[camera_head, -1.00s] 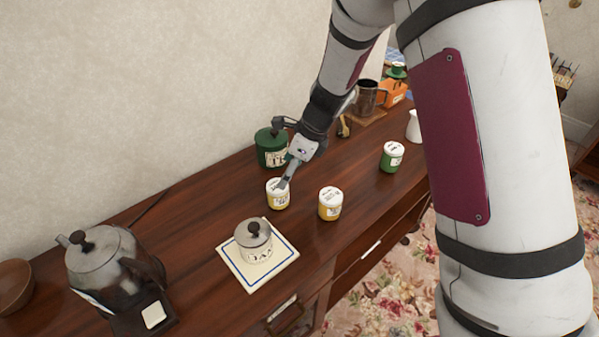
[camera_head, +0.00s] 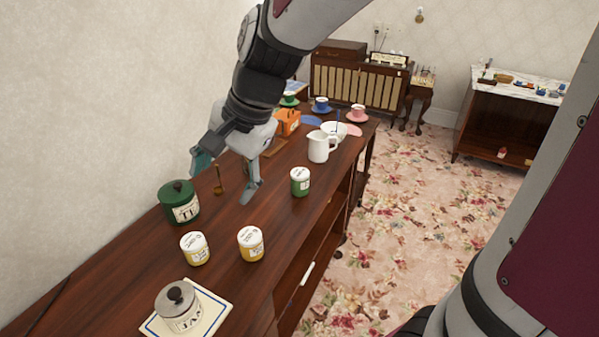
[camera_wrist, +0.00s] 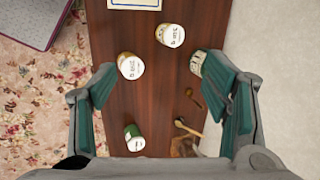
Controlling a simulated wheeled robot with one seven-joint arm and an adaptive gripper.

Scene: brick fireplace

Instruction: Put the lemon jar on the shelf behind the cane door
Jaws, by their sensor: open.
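Two small yellow jars with white lids stand on the wooden sideboard: a left one (camera_head: 195,248) and a right one (camera_head: 250,243). Their labels are too small to read, so I cannot tell which is the lemon jar. In the wrist view they are the upper jar (camera_wrist: 170,35) and the lower-left jar (camera_wrist: 131,66). My gripper (camera_head: 226,180) is open and empty, above the sideboard and beyond both jars. I cannot make out a cane door for certain.
A green tin (camera_head: 179,203) stands near the wall, and a green jar (camera_head: 300,181) near the front edge. A white pitcher (camera_head: 320,146) stands beyond. A grey-lidded pot (camera_head: 178,307) sits on a tile. Open shelves (camera_head: 300,268) show below the sideboard's top. A pale-panelled cabinet (camera_head: 355,92) stands behind.

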